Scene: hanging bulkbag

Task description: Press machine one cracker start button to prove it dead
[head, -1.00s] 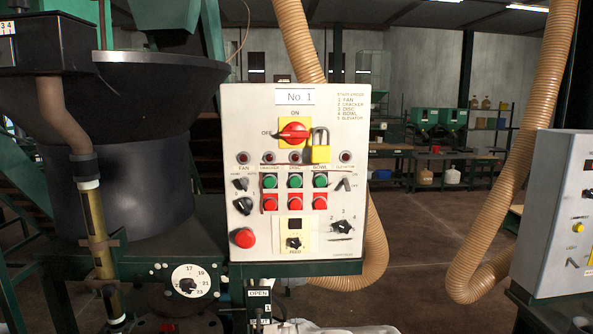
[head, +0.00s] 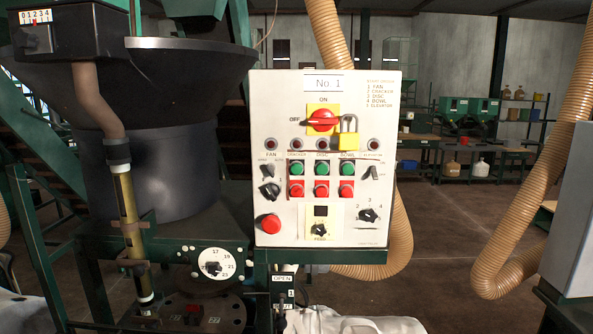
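The No 1 machine control panel (head: 262,100) is a pale upright box at the picture's middle. Its CRACKER column has a green button (head: 296,168) above a red button (head: 296,190). The DISC and BOWL columns have matching pairs to the right. A red rotary switch (head: 321,121) on a yellow plate has its handle lying sideways toward OFF. A yellow padlock (head: 345,142) hangs at the switch's right side. The small indicators above the buttons look dark red. Neither of my grippers shows, and nothing touches the panel.
A black hopper (head: 160,150) with a pipe (head: 122,190) stands left of the panel. A tan ribbed hose (head: 505,260) hangs at the right, beside a grey box edge (head: 575,220). Whitish material (head: 365,325) lies below the panel. Open floor shows between panel and hose.

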